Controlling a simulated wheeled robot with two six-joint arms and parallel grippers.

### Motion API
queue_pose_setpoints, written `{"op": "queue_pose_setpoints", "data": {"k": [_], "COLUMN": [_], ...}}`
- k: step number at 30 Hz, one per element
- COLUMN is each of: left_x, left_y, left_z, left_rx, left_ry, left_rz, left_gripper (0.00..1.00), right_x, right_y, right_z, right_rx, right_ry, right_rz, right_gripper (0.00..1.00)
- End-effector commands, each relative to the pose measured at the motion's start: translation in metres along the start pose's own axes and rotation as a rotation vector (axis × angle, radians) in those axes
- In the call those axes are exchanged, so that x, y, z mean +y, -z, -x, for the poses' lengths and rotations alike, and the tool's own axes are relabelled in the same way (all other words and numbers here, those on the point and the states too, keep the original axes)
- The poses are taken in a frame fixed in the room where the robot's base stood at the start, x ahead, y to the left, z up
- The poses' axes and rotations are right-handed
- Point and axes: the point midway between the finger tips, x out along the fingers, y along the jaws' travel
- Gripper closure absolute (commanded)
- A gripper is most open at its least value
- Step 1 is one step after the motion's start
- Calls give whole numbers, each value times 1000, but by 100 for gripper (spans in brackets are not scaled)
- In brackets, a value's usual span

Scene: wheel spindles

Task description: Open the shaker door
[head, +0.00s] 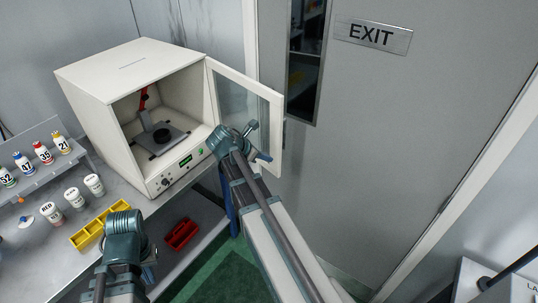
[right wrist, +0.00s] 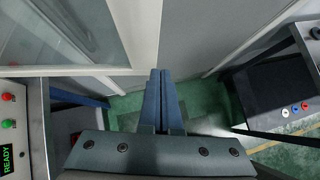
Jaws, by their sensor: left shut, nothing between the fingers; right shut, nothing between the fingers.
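The shaker is a cream box (head: 105,95) on the bench at the left of the head view. Its front is uncovered, showing a dark round piece on a platform inside. The shaker door (head: 276,118), a pale frame with a clear pane, stands swung out on its right-hand hinge. My right gripper (head: 263,157) is shut and empty by the door's lower outer corner; contact cannot be told. In the right wrist view its blue fingers (right wrist: 160,75) are together below the door frame (right wrist: 146,30). My left gripper (head: 149,273) is low over the bench front, shut and empty, partly hidden by its wrist.
A yellow rack (head: 88,234), white-capped jars (head: 94,185) and a shelf of coloured bottles (head: 43,153) are on the bench. A red tray (head: 181,234) sits lower down. A grey exit door (head: 430,110) stands behind. Another station is at the right in the wrist view (right wrist: 270,85).

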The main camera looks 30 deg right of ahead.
Motion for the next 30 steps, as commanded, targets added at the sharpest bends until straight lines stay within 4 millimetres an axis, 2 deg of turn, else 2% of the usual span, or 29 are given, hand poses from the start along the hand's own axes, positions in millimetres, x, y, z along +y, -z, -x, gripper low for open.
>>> {"op": "queue_pose_setpoints", "data": {"k": [1, 3, 6, 15, 21, 30], "left_x": [0, -2, -3, -6, -6, -6], "left_y": [0, -1, -2, -4, -5, -5], "left_z": [0, 20, 34, 64, 70, 70], "left_rx": [0, 0, 0, -2, -2, -2], "left_ry": [0, 0, -1, -1, -1, -1], "left_rz": [0, 2, 4, 2, 1, 1], "left_gripper": [100, 100, 100, 100, 100, 100], "right_x": [-3, -3, -5, -7, -8, -8], "right_y": [7, 0, 0, 2, 4, 5], "right_z": [6, 28, 49, 94, 104, 105], "right_rx": [0, 0, 0, 0, 0, 0], "right_ry": [-1, -2, -1, -1, 1, 1], "right_rz": [1, 2, 1, 0, -1, -1], "right_gripper": [100, 100, 100, 100, 100, 100]}}
